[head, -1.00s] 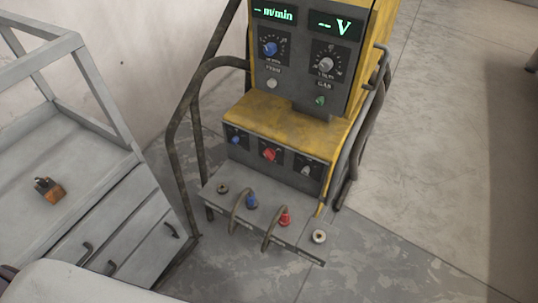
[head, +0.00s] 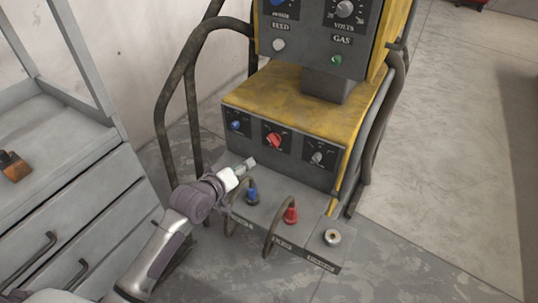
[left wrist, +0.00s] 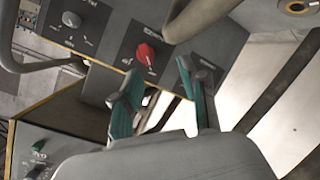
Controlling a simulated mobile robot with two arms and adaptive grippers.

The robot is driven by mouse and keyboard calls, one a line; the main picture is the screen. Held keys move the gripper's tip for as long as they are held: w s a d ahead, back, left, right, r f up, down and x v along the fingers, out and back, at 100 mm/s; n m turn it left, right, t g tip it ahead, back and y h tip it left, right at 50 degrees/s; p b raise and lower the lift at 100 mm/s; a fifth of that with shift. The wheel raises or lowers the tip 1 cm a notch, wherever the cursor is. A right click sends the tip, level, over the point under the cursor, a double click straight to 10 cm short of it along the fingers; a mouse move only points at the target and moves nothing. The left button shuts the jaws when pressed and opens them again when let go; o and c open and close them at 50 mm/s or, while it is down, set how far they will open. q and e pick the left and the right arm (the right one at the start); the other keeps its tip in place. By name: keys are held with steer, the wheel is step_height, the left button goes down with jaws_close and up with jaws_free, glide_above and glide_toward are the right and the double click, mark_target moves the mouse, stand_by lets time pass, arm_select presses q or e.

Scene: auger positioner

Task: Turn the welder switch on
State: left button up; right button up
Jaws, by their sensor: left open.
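The welder (head: 300,92) is a yellow and dark grey machine. Its low front panel carries a red rotary switch (head: 273,139) in the middle, between a blue knob (head: 236,125) and a grey knob (head: 318,157). My left gripper (head: 246,165) is just in front of this panel, below and left of the red switch, apart from it. In the left wrist view the red switch (left wrist: 146,53) shows beyond the two teal-lined fingers (left wrist: 155,88), which are open with nothing between them. My right gripper is not in view.
Below the panel a ledge holds a blue plug (head: 252,194), a red plug (head: 290,213) with cables, and a bare socket (head: 332,237). A bent tube rail (head: 172,90) stands left of the welder. A grey drawer cabinet (head: 75,205) is at left. Floor at right is clear.

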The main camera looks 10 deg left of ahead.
arm_select(q)
step_height(320, 180, up, 3)
steer(key=b, duration=0.3)
glide_toward(271, 140)
steer(key=w+f, duration=0.2)
steer(key=w, duration=0.1)
steer(key=shift+t+h, duration=0.3)
steer(key=shift+t, duration=0.1)
steer(key=x, duration=0.2)
steer(key=b+x, duration=0.1)
steer(key=x, duration=0.1)
steer(key=shift+d, duration=0.35)
steer(key=shift+w+d+f, duration=0.1)
steer(key=shift+w+d, duration=0.05)
steer(key=shift+w, duration=0.5)
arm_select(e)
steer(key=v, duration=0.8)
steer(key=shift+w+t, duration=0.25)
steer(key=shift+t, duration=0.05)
arm_select(q)
steer(key=shift+c, duration=0.3)
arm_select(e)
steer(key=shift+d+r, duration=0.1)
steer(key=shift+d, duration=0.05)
arm_select(q)
jaws_close()
